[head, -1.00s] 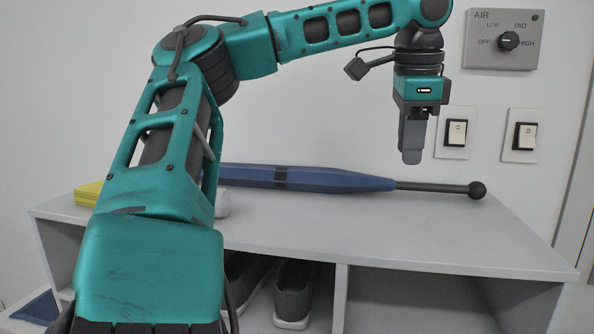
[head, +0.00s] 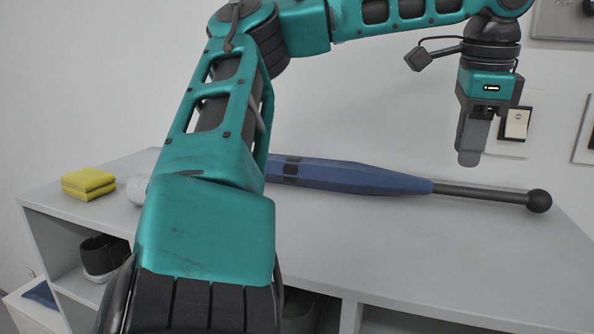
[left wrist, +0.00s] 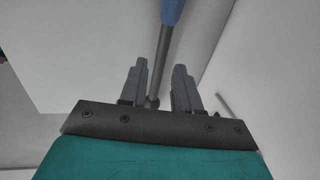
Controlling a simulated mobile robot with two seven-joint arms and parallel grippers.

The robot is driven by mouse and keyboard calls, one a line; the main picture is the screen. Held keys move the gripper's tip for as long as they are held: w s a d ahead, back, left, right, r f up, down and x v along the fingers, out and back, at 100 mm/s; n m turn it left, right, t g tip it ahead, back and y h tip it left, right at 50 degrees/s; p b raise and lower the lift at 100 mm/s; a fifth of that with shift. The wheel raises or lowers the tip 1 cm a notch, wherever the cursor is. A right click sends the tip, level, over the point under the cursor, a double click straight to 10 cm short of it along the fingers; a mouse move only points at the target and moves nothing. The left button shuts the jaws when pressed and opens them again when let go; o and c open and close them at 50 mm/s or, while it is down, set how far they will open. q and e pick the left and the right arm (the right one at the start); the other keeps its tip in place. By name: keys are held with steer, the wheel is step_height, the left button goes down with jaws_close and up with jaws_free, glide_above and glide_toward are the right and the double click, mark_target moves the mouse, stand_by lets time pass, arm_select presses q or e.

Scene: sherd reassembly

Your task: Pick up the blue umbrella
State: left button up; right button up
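The blue umbrella (head: 350,178) lies furled along the top of the grey cabinet, its dark shaft (head: 480,193) and round black knob (head: 540,201) pointing right. Its left end is hidden behind my left arm. My left gripper (head: 468,162) points down above the shaft, apart from it in the head view. In the left wrist view the two fingers (left wrist: 160,66) stand apart with nothing gripped. There the shaft (left wrist: 159,60) shows beyond and between them, and the blue canopy (left wrist: 172,10) is at the top edge. My right gripper is not in view.
The cabinet top (head: 400,240) is mostly clear. A folded yellow cloth (head: 88,183) and a partly hidden white object (head: 136,190) sit at its left. Dark shoes (head: 97,257) stand on the shelves below. The wall behind carries a switch (head: 516,124).

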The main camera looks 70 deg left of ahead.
mark_target(454, 186)
arm_select(q)
steer(key=f, duration=0.2)
steer(key=a+f, duration=0.1)
steer(key=f, duration=0.2)
steer(key=a+f, duration=0.1)
steer(key=f, duration=0.1)
steer(key=shift+w+f, duration=0.2)
steer(key=shift+w, duration=0.15)
steer(key=shift+d, duration=0.1)
steer(key=shift+c, duration=0.2)
jaws_close()
